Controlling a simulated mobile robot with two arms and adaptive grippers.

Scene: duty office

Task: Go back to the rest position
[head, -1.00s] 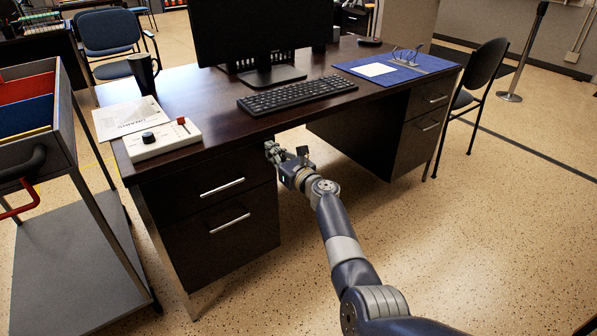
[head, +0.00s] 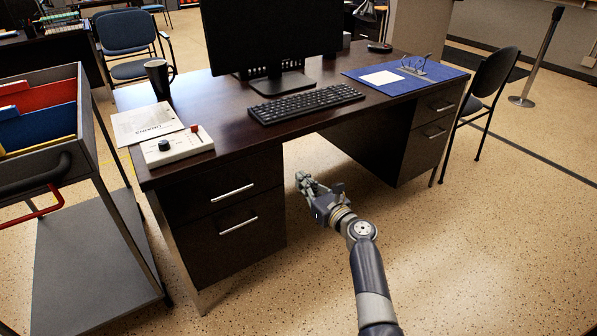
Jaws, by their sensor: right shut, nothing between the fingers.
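My right gripper (head: 306,184) is in front of the dark desk (head: 225,150), low beside the front edge of its left drawer unit and over the open knee space. It is shut and empty, apart from the desk as far as I can see. My right arm reaches up to it from the bottom of the head view. My left gripper is not in view.
On the desk are a keyboard (head: 307,104), a monitor (head: 270,35), a white control box (head: 177,147), a mug (head: 158,78) and a blue mat (head: 440,79). A grey cart (head: 92,250) stands at the left, a chair (head: 490,85) at the right. Floor in front is clear.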

